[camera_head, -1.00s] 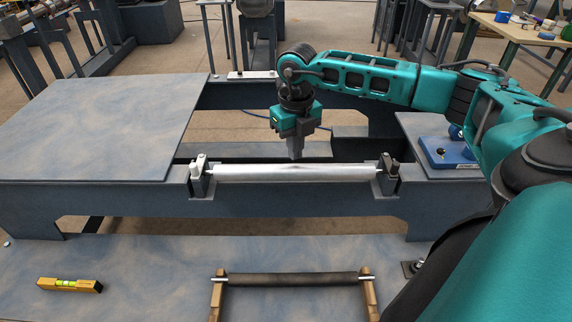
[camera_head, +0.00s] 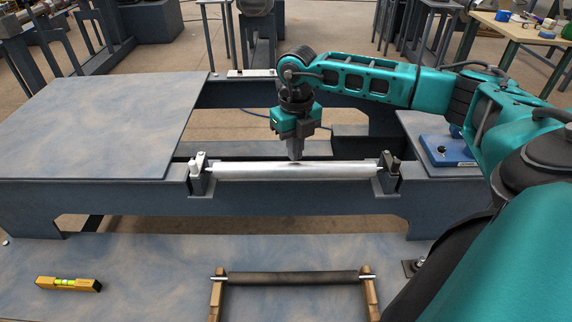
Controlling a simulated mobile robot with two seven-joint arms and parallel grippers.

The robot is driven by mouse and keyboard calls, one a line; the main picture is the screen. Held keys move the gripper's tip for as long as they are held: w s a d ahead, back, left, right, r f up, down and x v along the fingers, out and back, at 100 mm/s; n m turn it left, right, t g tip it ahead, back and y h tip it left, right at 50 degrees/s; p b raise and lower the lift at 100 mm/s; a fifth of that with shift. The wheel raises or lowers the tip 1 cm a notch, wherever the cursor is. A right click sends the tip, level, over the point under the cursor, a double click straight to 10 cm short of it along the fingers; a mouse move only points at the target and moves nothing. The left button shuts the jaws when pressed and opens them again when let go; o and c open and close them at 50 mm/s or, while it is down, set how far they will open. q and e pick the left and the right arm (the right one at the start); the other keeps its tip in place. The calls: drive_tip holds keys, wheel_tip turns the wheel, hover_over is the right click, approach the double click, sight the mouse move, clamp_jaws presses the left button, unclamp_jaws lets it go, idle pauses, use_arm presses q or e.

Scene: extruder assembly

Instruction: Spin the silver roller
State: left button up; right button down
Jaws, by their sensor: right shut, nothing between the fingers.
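The silver roller (camera_head: 330,172) lies level across the front beam of the machine frame, held between a left bracket (camera_head: 199,174) and a right bracket (camera_head: 388,176). My right gripper (camera_head: 296,158) points down at the roller's upper back side, a little right of the roller's left-to-right middle. Its fingers are shut with nothing between them. The fingertips are at the roller's top edge; I cannot tell whether they touch it. My left gripper is not in view.
A dark roller (camera_head: 290,278) rests on wooden supports in front. A yellow spirit level (camera_head: 68,284) lies at front left. A blue box (camera_head: 446,151) sits at right under my arm. A flat plate (camera_head: 100,125) covers the left side. Open gaps lie behind the silver roller.

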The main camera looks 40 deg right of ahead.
drive_tip(key=shift+f, duration=0.3)
drive_tip(key=shift+s+a, duration=0.1)
drive_tip(key=shift+s+a, duration=0.2)
drive_tip(key=shift+s, duration=0.15)
drive_tip(key=shift+s+a, duration=0.1)
drive_tip(key=shift+a, duration=0.05)
